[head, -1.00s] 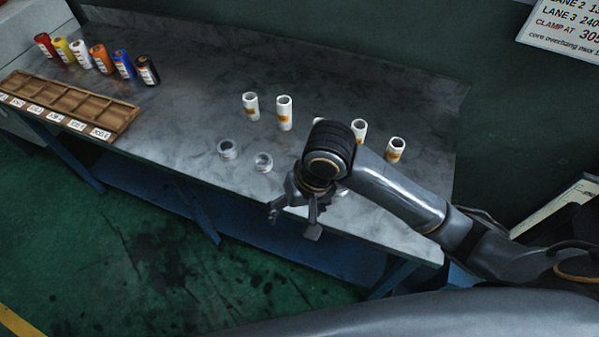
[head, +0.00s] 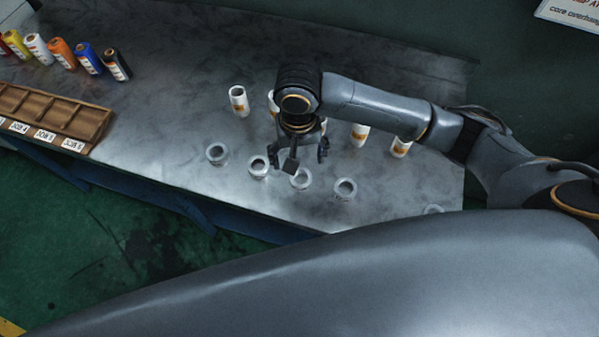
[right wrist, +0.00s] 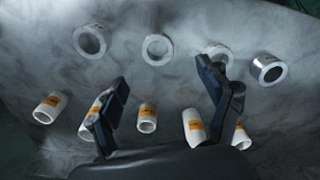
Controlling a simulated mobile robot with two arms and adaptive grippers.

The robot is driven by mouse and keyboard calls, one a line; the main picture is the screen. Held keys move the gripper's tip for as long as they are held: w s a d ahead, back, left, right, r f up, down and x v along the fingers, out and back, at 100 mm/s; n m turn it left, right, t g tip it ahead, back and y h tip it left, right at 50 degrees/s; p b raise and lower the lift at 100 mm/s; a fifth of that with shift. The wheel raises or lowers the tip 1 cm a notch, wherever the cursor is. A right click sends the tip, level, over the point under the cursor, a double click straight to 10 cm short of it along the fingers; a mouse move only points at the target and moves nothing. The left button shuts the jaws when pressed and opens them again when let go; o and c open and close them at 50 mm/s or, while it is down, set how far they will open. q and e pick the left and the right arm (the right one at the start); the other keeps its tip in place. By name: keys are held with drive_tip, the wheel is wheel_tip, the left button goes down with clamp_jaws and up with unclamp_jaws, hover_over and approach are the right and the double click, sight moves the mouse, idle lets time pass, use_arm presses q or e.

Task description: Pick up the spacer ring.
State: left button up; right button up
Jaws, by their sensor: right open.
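Several grey-white spacer rings lie in a row on the metal bench: one at the left (head: 217,154), one beside it (head: 258,167), one partly behind my gripper (head: 301,180) and one at the right (head: 345,189). Another ring shows partly at the bench's right end (head: 433,210). My right gripper (head: 306,161) is open and empty above the row, near the middle rings. The right wrist view shows rings past the spread fingers (right wrist: 160,78), including one roughly ahead of the gap (right wrist: 144,50). The right finger partly covers another ring (right wrist: 223,49). My left gripper is out of view.
White tubes with orange labels stand behind the rings, including one at the left (head: 238,101) and one at the right (head: 402,147); my arm hides some. A wooden compartment tray (head: 62,112) and colored canisters (head: 62,53) are at left. The bench's left-centre is clear.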

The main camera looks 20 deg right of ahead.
sight(301, 181)
wheel_tip(301, 181, down, 4)
drive_tip(key=shift+w+d+f+p, duration=0.1)
drive_tip(key=shift+d+f+p, duration=0.05)
drive_tip(key=shift+f, duration=0.4)
drive_tip(key=shift+d+f+p, duration=0.15)
drive_tip(key=shift+f, duration=0.4)
wheel_tip(301, 181, down, 2)
drive_tip(key=shift+d+f, duration=0.1)
drive_tip(key=shift+f, duration=0.55)
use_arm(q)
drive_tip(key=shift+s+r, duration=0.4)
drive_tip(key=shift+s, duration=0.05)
use_arm(e)
drive_tip(key=c, duration=1.3)
